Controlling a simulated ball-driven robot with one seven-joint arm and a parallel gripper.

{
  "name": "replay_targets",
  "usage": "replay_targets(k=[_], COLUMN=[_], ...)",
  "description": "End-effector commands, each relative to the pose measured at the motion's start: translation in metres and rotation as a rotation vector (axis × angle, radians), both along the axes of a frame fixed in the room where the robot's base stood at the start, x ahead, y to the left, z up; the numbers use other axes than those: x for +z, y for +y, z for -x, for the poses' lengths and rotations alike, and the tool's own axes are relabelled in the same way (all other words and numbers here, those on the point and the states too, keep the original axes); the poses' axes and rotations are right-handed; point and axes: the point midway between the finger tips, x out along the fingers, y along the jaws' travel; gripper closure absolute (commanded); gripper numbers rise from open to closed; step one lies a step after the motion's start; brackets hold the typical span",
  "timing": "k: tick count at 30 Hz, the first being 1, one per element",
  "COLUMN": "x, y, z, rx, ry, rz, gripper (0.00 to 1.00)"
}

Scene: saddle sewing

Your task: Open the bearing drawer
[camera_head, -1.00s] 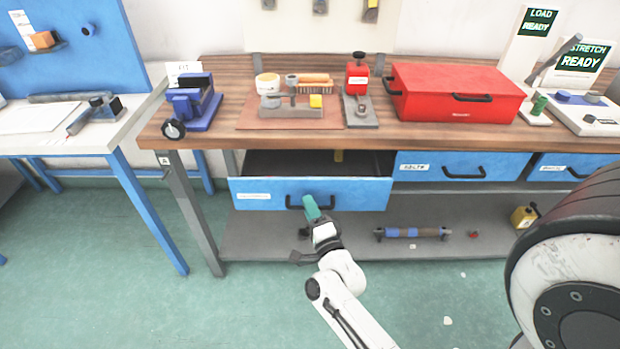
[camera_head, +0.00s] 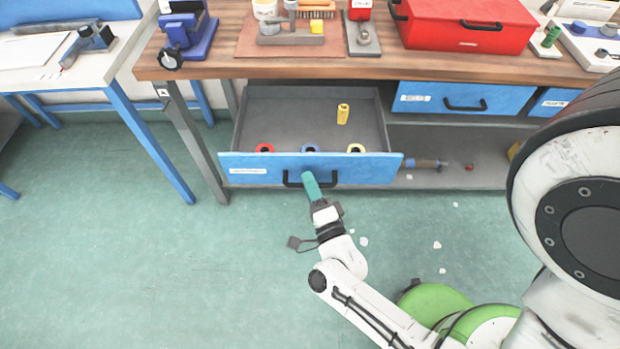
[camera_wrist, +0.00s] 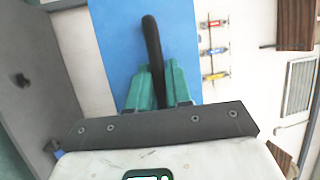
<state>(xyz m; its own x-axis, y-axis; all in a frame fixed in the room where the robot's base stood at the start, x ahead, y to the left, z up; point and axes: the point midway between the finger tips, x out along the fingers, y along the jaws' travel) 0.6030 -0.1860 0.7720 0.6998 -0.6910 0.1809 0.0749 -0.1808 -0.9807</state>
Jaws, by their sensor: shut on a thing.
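The bearing drawer (camera_head: 240,164) is the blue-fronted drawer at the left under the workbench, and it stands well open. Inside its grey tray lie a red ring (camera_head: 265,148), a blue ring (camera_head: 310,148) and a yellow ring (camera_head: 356,148), with a yellow cylinder (camera_head: 343,113) farther back. My gripper (camera_head: 308,178) is at the middle of the drawer front, its teal fingers shut on the black drawer handle (camera_head: 291,180). The wrist view shows the handle (camera_wrist: 152,45) between both fingers (camera_wrist: 160,88), against the blue front.
The wooden workbench top (camera_head: 210,65) is above the drawer. A second blue drawer (camera_head: 425,99) to the right is shut. A grey lower shelf (camera_head: 480,170) lies below, with a blue and brown rod (camera_head: 425,163) on it. Green floor is free in front at left.

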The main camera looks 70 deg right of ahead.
Motion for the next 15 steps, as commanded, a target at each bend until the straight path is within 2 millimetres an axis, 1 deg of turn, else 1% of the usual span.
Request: replay_targets(k=[7,8,13,15], x=[-0.0014,-0.0015,-0.0011,-0.0008], y=[0.0005,0.0005,0.0002,0.0001], z=[0.0001,0.0001,-0.0001,-0.0001], rx=[0.001,0.001,0.001,0.001], ry=[0.002,0.002,0.002,0.002], rz=[-0.003,-0.003,-0.001,-0.001], gripper=[1.00,0.78,0.62,0.60])
